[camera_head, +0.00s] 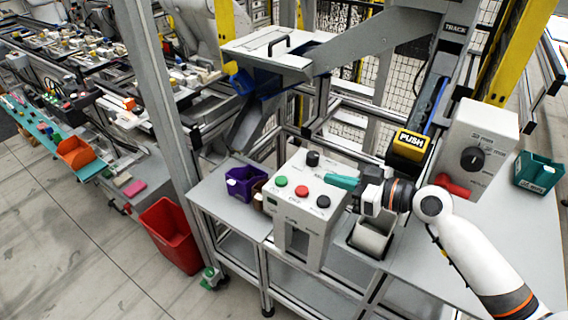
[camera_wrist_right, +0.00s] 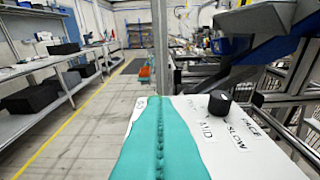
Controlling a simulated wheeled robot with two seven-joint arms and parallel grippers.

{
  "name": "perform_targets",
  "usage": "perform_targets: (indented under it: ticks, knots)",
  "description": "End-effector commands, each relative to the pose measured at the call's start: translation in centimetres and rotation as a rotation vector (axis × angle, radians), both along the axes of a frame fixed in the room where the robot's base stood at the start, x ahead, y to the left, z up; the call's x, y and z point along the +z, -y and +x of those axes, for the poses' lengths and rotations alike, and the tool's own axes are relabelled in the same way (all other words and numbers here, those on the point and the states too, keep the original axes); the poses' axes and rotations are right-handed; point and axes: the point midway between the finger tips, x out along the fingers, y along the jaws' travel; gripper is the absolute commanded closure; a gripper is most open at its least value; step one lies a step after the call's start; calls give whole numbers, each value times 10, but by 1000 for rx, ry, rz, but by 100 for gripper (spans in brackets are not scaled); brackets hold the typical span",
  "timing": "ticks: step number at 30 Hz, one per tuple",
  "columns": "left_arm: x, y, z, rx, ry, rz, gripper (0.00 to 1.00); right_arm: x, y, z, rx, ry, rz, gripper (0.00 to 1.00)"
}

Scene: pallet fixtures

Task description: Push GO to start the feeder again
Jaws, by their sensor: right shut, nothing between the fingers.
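The grey control box (camera_head: 292,228) stands on the table in the head view. Its top carries a green button (camera_head: 281,181), a red button (camera_head: 302,191), a black button (camera_head: 323,201) and a black knob (camera_head: 312,158). The small labels by the buttons are too blurred to read surely. My right gripper (camera_head: 329,178) has teal fingers, shut and empty, over the right part of the box top, to the right of the green button. In the right wrist view the shut fingers (camera_wrist_right: 158,133) hide the buttons; the knob (camera_wrist_right: 219,102) shows beside "MID" and "SLOW". My left gripper is out of view.
A purple bin (camera_head: 245,183) stands left of the box. A yellow PUSH flap (camera_head: 410,145) and a second grey box (camera_head: 478,150) with a black knob and red handle are at right. A teal bin (camera_head: 538,171) is far right. A red bin (camera_head: 171,235) is on the floor.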

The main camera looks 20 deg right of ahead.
Motion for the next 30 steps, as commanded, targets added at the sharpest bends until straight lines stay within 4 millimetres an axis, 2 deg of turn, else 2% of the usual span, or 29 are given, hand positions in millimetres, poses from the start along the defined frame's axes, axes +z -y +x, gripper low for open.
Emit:
perform_targets:
  ticks: [4,9,14,22,30]
  knots:
    - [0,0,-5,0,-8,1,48,0,0,0,0,0,0,100]
    - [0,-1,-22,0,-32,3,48,0,-1,1,0,-1,1,100]
    - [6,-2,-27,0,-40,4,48,-1,-8,12,-2,0,3,100]
    - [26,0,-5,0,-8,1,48,-11,-43,53,-1,1,6,100]
    - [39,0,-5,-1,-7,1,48,-24,-73,91,-1,-1,3,100]
